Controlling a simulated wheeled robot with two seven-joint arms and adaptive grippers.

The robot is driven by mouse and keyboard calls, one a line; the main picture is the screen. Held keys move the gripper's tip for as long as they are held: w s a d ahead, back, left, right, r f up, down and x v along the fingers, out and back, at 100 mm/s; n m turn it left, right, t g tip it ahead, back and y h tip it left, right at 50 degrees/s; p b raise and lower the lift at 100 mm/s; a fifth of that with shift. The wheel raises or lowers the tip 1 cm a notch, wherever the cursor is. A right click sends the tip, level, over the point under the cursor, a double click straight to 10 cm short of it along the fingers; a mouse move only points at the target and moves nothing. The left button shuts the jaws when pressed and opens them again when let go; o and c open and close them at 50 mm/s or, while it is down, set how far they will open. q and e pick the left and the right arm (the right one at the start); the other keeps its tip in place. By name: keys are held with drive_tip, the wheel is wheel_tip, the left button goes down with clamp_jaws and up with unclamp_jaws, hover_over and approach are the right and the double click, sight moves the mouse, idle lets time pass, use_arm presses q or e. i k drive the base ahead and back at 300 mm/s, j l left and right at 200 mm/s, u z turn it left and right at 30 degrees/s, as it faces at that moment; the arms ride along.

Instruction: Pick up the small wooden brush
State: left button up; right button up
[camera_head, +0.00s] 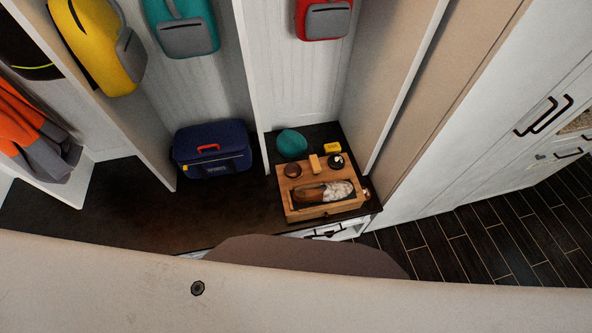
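A wooden box (296,214) stands on the dark bench at the right end of the cubbies. A small tan wooden block-like piece (314,163) is at its back edge; it may be the small wooden brush, but its bristles cannot be made out. A longer brown and white item (322,193) lies in the box's front recess; I cannot tell whether it is a brush. A dark brown round piece (292,170) and a black and white round piece (336,160) sit on either side of the tan piece. Neither of my grippers is in view.
A teal rounded item (291,143) and a yellow item (329,148) are behind the box. A navy bag (212,149) is in the cubby to its left. White dividers flank the box's cubby. The bench (110,215) is clear at left; dark floor (480,240) is open at right.

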sight(316, 165)
drive_tip(key=l+u, duration=0.15)
drive_tip(key=u, duration=0.2)
drive_tip(key=k+l+u, duration=0.15)
drive_tip(key=u, duration=0.2)
drive_tip(key=k+l+u, duration=0.1)
drive_tip(key=u, duration=0.25)
